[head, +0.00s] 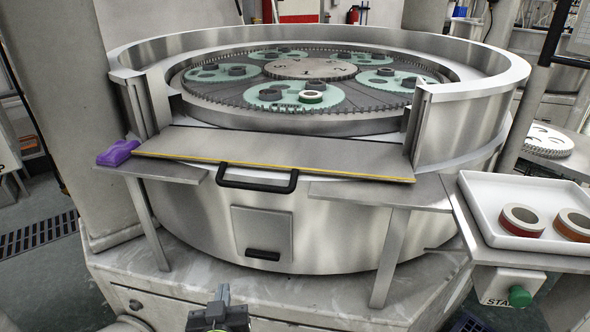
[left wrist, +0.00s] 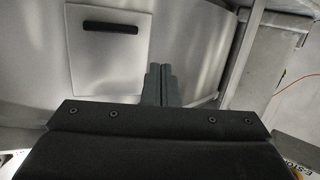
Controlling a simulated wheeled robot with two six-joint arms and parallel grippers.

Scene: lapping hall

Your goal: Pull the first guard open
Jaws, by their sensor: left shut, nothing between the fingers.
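The guard (head: 290,158) is a flat steel panel with a yellow front edge and a black bar handle (head: 257,184). It lies nearly flat across the gap in the front of the round machine's rim, its front edge out over two side ledges. My left gripper (head: 222,294) is at the bottom of the head view, below and in front of the handle and apart from it. In the left wrist view its fingers (left wrist: 160,84) are together and empty, in front of the machine's lower body. The guard does not show there. My right gripper is not in view.
A small hatch (head: 262,232) with a black pull is below the handle; it also shows in the left wrist view (left wrist: 100,50). A purple object (head: 118,153) lies on the left ledge. A white tray (head: 480,213) with two rings stands at right, above a green button (head: 519,296).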

